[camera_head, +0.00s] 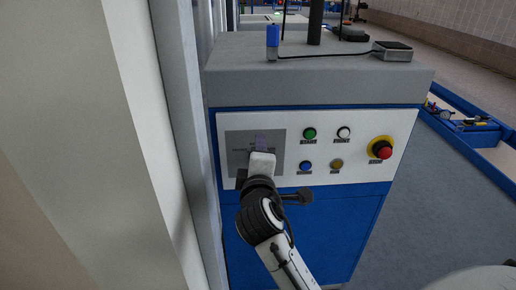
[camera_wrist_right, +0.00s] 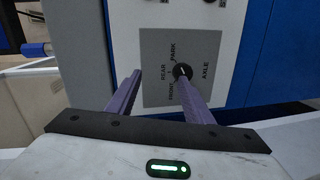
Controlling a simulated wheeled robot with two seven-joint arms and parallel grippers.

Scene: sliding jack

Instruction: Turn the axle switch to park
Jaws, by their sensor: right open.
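The axle switch (camera_wrist_right: 183,71) is a small round black knob on a grey plate (camera_wrist_right: 150,50) marked AXLE, PARK, REAR and FRONT. I cannot tell which mark it points to. The plate also shows at the left of the control panel in the head view (camera_head: 233,140), where my gripper hides the knob. My right gripper (camera_wrist_right: 158,73) is open, its two purple fingers reaching toward the plate. The right-hand finger overlaps the knob's edge in the wrist view; I cannot tell if they touch. In the head view, this gripper (camera_head: 260,141) is in front of the plate. My left gripper is not in view.
Right of the plate are a green button (camera_head: 309,133), a white button (camera_head: 343,132), a blue button (camera_head: 305,166), a yellow button (camera_head: 336,164) and a red emergency stop (camera_head: 383,151). A pale column (camera_head: 150,120) stands close at left. The floor (camera_head: 440,200) at right is open.

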